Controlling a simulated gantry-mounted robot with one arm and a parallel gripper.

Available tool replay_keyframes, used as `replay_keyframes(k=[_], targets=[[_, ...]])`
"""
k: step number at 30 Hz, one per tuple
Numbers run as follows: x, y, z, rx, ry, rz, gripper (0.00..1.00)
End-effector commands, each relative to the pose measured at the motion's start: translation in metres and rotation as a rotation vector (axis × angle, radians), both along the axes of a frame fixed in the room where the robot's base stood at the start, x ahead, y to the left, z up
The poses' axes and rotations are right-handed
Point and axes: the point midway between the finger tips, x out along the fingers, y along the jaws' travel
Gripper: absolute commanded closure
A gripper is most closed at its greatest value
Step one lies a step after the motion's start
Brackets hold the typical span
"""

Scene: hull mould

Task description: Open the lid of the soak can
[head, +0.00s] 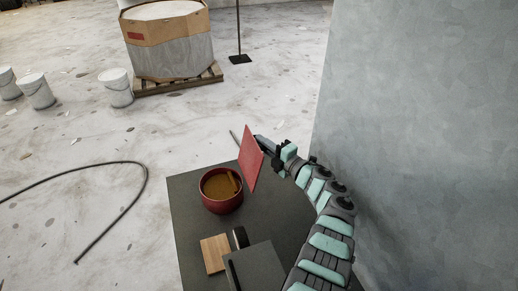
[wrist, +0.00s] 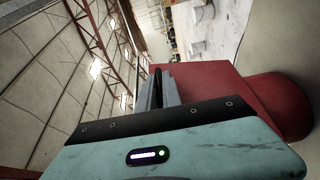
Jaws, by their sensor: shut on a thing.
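The soak can (head: 222,205) is a round dark red can on the dark table, open at the top, with brown liquid inside. Its red lid (head: 250,160) stands steeply upright at the can's right side, clear of the mouth. My gripper (head: 262,142) is shut on the lid near its upper edge. In the wrist view, my gripper's fingers (wrist: 158,88) point away beside the red lid (wrist: 215,88), and the red can (wrist: 282,105) is at the right. The finger contact is partly hidden.
A wooden block (head: 214,253) and a dark grey box (head: 255,268) are at the front of the table (head: 188,208). A large grey wall (head: 425,100) rises close on the right.

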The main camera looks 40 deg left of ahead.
Motion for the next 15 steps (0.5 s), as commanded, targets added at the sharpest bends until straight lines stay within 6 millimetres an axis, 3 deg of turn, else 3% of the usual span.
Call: replay_keyframes(k=[1,14,15], targets=[[0.0026,-0.0013,-0.0068,0.006,0.012,-0.001,1.0],[0.0059,-0.0035,-0.0036,0.019,0.038,-0.003,1.0],[0.006,-0.0035,-0.0037,0.019,0.038,-0.003,0.9]])
